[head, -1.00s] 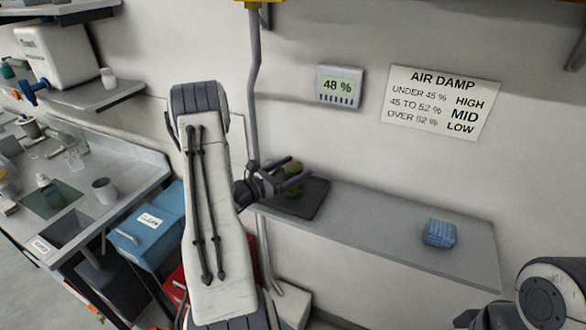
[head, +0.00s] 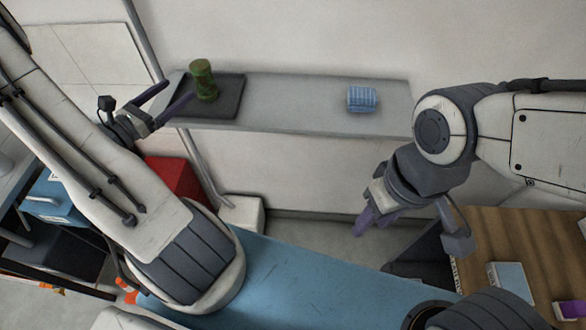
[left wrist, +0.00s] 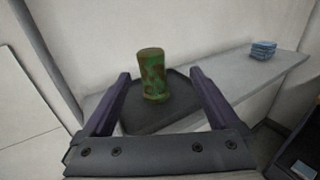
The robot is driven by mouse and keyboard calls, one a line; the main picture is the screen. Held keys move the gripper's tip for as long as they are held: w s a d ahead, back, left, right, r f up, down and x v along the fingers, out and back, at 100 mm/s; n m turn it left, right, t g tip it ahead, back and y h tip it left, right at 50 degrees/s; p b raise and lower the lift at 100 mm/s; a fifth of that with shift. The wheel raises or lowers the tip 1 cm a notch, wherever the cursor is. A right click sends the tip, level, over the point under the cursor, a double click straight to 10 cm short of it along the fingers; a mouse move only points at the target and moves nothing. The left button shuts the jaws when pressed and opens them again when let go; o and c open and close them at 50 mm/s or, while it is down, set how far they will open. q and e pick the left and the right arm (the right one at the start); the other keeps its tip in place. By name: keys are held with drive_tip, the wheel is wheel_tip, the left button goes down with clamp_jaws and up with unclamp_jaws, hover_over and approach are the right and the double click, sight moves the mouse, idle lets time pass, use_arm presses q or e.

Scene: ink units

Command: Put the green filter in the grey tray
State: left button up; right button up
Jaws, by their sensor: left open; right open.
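The green filter (head: 202,79), a cylinder with brown patches, stands upright on a flat dark grey tray (head: 228,104) at the left end of the wall shelf. It also shows in the left wrist view (left wrist: 152,76), standing on the tray (left wrist: 150,122). My left gripper (head: 177,96) is open and empty, just left of the filter; in the left wrist view the filter shows between and beyond its fingers, apart from them. My right gripper (head: 362,226) is open, pointing down in front of and below the shelf, with nothing seen in it.
A blue ribbed block (head: 362,98) sits on the right part of the grey shelf (head: 300,105); the shelf between it and the tray is clear. A red box (head: 175,182) stands below the shelf. A wooden table (head: 515,255) is at the lower right.

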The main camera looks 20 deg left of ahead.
use_arm(q)
drive_tip(key=w+d+r+m+g+h, duration=0.1)
drive_tip(key=d+m+g+h, duration=0.35)
drive_tip(key=d, duration=0.55)
drive_tip(key=w+d+r+m+g+h, duration=0.1)
drive_tip(key=w+d+m+g+h, duration=0.2)
drive_tip(key=d+m, duration=0.5)
drive_tip(key=s+d+m+g, duration=0.2)
drive_tip(key=s+d+g, duration=0.15)
drive_tip(key=d, duration=0.25)
drive_tip(key=s+d+m+g, duration=0.3)
drive_tip(key=d+g, duration=0.2)
drive_tip(key=d, duration=0.2)
drive_tip(key=s+d+m+y, duration=0.4)
drive_tip(key=s+m, duration=0.3)
drive_tip(key=m, duration=0.4)
drive_tip(key=s+d+m+g+y, duration=0.1)
drive_tip(key=s+d+m+y, duration=0.3)
drive_tip(key=s+m+y, duration=0.3)
drive_tip(key=s+m, duration=0.1)
drive_tip(key=m, duration=0.4)
drive_tip(key=shift+d, duration=0.15)
drive_tip(key=shift+s+f, duration=0.1)
drive_tip(key=shift+f, duration=0.1)
